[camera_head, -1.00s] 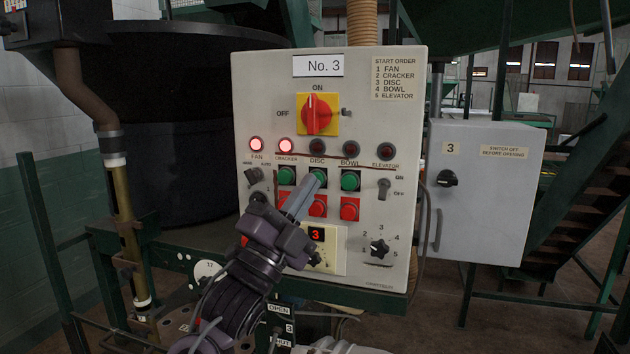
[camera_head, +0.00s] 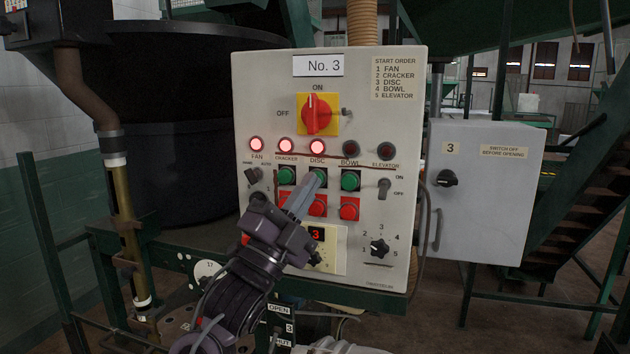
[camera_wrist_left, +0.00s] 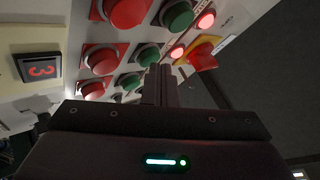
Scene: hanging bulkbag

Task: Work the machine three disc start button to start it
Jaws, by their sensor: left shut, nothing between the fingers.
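The light grey control panel (camera_head: 345,80) labelled No. 3 faces me. The green DISC start button (camera_head: 318,178) is the middle of three green buttons; the fingertips partly cover it. My left gripper (camera_head: 314,184) is shut and empty, its tips at that button; contact is hard to judge. The wrist view shows the shut fingers (camera_wrist_left: 160,83) beside the middle green button (camera_wrist_left: 148,56). The DISC lamp (camera_head: 317,146) glows red. The FAN lamp (camera_head: 256,144) and CRACKER lamp (camera_head: 286,145) are also lit; BOWL and ELEVATOR are dark. My right gripper is not in view.
Red buttons (camera_head: 349,209) sit close below the green ones. A red rotary switch (camera_head: 313,114) on a yellow plate is above, and a black selector (camera_head: 379,248) is at lower right. A grey cabinet (camera_head: 490,200) stands right of the panel.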

